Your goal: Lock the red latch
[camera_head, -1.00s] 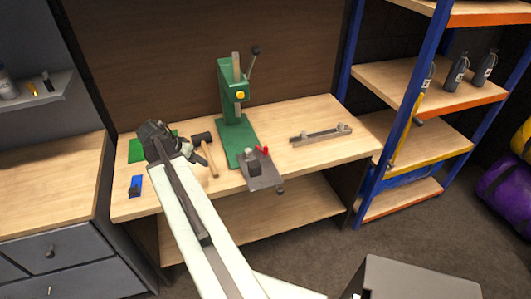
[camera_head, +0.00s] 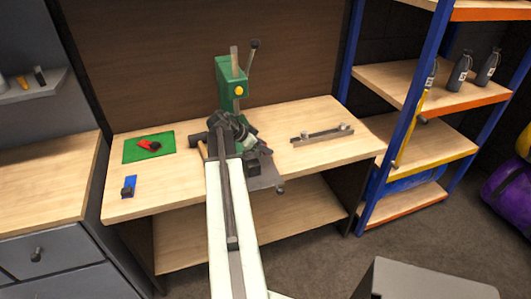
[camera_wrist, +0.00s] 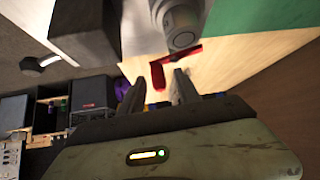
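The red latch (camera_wrist: 176,64) shows in the wrist view as a bent red lever beside a grey cylindrical part of the metal fixture (camera_wrist: 95,22). My gripper (camera_wrist: 157,86) is open and empty, with its two fingertips just short of the latch. The latch's lower end appears in line with the gap between them. I cannot tell whether a finger touches it. In the head view, my gripper (camera_head: 240,133) is over the fixture (camera_head: 266,178) in front of the green press (camera_head: 232,85) and hides most of the latch.
A green mat (camera_head: 130,152) with a red-and-black object (camera_head: 149,145) lies at the bench's left. A small blue item (camera_head: 129,186) is in front of it. A metal bar (camera_head: 322,134) lies on the right. Blue-framed shelves (camera_head: 400,90) stand further right.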

